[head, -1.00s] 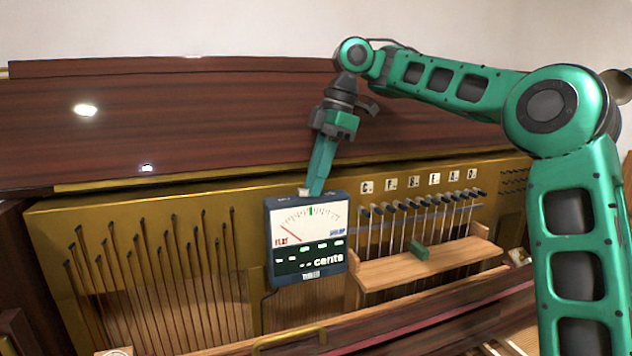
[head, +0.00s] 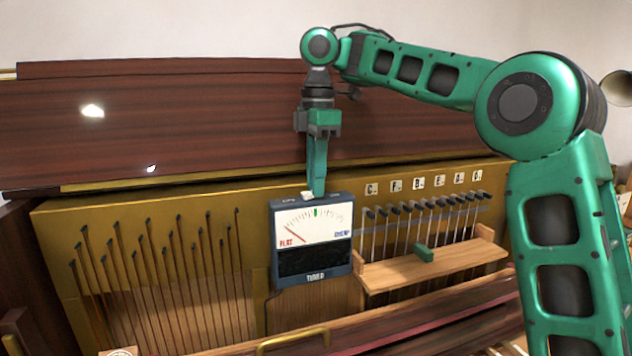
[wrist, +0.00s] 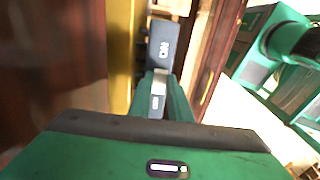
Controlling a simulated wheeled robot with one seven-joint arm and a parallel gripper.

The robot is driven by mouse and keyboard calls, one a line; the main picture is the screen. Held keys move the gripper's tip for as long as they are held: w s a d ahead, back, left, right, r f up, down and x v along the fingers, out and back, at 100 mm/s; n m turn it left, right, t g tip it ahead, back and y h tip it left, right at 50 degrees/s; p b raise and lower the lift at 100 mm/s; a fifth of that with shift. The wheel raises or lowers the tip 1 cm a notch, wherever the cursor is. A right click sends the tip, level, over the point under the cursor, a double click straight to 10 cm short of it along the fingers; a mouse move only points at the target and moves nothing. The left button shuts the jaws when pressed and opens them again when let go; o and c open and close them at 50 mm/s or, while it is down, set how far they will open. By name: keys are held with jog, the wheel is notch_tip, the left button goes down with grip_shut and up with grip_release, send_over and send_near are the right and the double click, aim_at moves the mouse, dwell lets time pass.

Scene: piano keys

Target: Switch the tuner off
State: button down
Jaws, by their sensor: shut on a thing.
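The tuner (head: 347,238) is a dark blue box with a needle dial, standing in front of the brass rail. Its lower display (head: 313,261) is dark, with no digits lit. A small white switch (head: 308,195) is on its top edge, between two small labels. My gripper (head: 318,192) points straight down onto the tuner's top and is shut on the switch. The other label is too small to read.
Thin dark-tipped rods (head: 165,262) stand left of the tuner. To its right are lettered pegs and a wooden shelf (head: 440,263) holding a small green block (head: 423,253). A brass handle (head: 292,341) is below. The dark wooden lid (head: 200,125) rises behind.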

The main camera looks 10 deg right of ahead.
jog(key=c, duration=1.6)
grip_release()
jog(key=shift+w, duration=0.15)
jog(key=shift+c, duration=0.2)
jog(key=shift+r, duration=0.15)
notch_tip(320, 180, up, 11)
jog(key=shift+f, duration=0.2)
jog(key=shift+w+d, duration=0.1)
